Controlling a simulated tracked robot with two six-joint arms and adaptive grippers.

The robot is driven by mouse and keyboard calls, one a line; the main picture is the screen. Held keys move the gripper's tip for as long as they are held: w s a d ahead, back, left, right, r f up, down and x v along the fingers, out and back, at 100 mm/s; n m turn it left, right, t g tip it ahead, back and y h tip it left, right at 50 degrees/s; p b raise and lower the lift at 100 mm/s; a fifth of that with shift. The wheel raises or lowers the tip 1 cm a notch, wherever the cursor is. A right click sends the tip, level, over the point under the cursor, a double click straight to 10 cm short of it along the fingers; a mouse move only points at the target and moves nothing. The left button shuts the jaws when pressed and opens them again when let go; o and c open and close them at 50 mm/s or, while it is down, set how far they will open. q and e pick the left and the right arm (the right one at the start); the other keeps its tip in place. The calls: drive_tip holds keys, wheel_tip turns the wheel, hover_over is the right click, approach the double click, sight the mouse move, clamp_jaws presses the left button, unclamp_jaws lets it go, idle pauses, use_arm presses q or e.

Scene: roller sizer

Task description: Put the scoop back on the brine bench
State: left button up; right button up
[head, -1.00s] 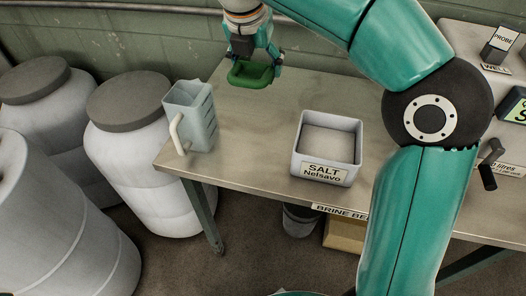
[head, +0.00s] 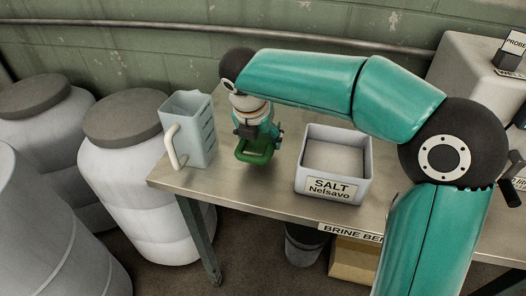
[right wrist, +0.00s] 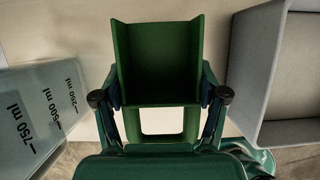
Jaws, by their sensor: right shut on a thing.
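The green scoop (head: 256,152) is held by my right gripper (head: 258,140) over the brine bench (head: 240,190), between the jug and the salt bin. In the right wrist view the scoop (right wrist: 157,60) is seen from above, its open tray facing away and its looped handle between the fingers. The right gripper (right wrist: 160,100) is shut on it from both sides. The scoop is close to the bench top; I cannot tell whether it touches. My left gripper is not in view.
A clear measuring jug (head: 198,130) with a white handle stands left of the scoop. A grey bin labelled SALT (head: 360,190) stands to the right. White drums (head: 130,170) with grey lids stand left of the bench. Bare bench lies in front of the scoop.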

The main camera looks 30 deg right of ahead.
sight(260, 150)
wheel_tip(260, 150, down, 4)
drive_tip(key=shift+b, duration=0.55)
drive_tip(key=o, duration=1.8)
drive_tip(key=shift+c, duration=0.2)
drive_tip(key=p+v, duration=0.3)
drive_tip(key=v, duration=0.9)
drive_tip(key=shift+r, duration=0.1)
